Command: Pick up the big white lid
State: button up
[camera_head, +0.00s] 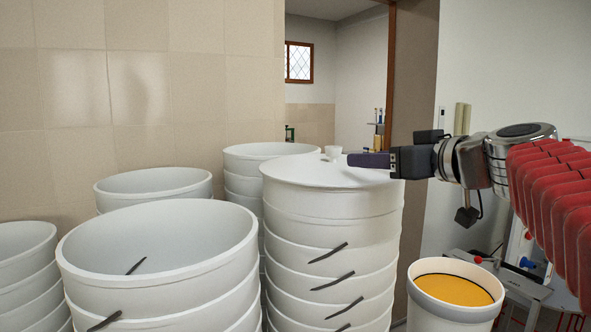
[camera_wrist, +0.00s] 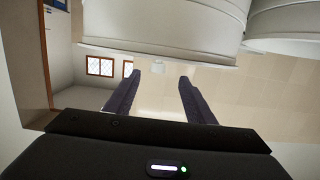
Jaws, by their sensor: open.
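The big white lid (camera_head: 300,171) lies flat on top of a tall stack of white tubs, with a small white knob (camera_head: 333,152) standing up from it. My gripper (camera_head: 352,160) comes in level from the right, just above the lid, with its fingertips close to the knob's right side. In the wrist view, which looks upside down, my gripper (camera_wrist: 159,76) is open, with its two dark fingers apart. The knob (camera_wrist: 158,67) shows small between the fingertips, slightly beyond them. The lid (camera_wrist: 150,52) shows as a thin edge-on strip above them. Nothing is held.
Several stacks of white tubs (camera_head: 160,235) stand to the left and behind. A white bucket with orange contents (camera_head: 450,290) stands at the lower right, below my arm. A tiled wall (camera_head: 150,90) is behind the stacks.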

aim_at(340, 167)
jog(key=shift+x, duration=3.15)
jog(key=shift+w, duration=0.1)
jog(key=shift+x, duration=2.5)
jog(key=shift+d, duration=0.1)
grip_shut()
jog(key=shift+r, duration=0.1)
